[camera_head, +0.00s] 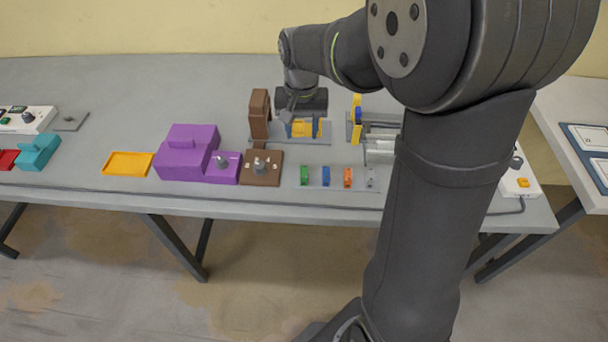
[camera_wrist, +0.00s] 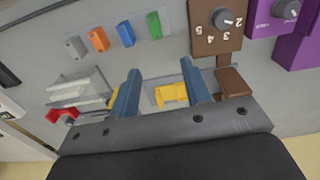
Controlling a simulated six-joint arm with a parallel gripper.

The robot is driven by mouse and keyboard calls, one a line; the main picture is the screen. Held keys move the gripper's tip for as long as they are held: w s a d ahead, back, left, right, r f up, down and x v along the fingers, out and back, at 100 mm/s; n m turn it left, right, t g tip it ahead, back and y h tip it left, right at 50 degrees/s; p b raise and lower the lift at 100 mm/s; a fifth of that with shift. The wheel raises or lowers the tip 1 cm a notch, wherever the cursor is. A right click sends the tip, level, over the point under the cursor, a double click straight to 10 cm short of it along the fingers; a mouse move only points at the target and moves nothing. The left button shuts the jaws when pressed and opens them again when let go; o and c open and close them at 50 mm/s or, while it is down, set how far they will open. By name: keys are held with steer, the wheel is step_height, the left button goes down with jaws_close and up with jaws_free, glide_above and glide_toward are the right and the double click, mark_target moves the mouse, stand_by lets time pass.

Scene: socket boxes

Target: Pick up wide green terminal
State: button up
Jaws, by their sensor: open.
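A green terminal (camera_head: 304,175) stands at the left end of a short row of small terminals near the table's front edge. It also shows in the wrist view (camera_wrist: 154,25), at the right end of the row, ahead of the fingertips. My gripper (camera_head: 303,124) is open, with its two blue fingers spread apart. In the wrist view my gripper (camera_wrist: 160,68) shows nothing held, and a yellow part (camera_wrist: 172,94) appears between the fingers. The green terminal is apart from the fingers and not hidden.
Blue (camera_head: 326,176), orange (camera_head: 347,177) and grey (camera_head: 370,178) terminals stand to the right of the green one. A brown box with a dial (camera_head: 261,168) and a purple block (camera_head: 186,155) stand to its left. A tall brown block (camera_head: 259,113) stands beside the gripper.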

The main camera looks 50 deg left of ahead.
glide_above(304, 168)
steer(key=f, duration=0.9)
steer(key=shift+a+f, duration=0.1)
steer(key=shift+a, duration=0.2)
steer(key=shift+d+f, duration=0.15)
steer(key=shift+f, duration=1.2)
steer(key=shift+d+f, duration=0.15)
steer(key=shift+f, duration=1.2)
jaws_close()
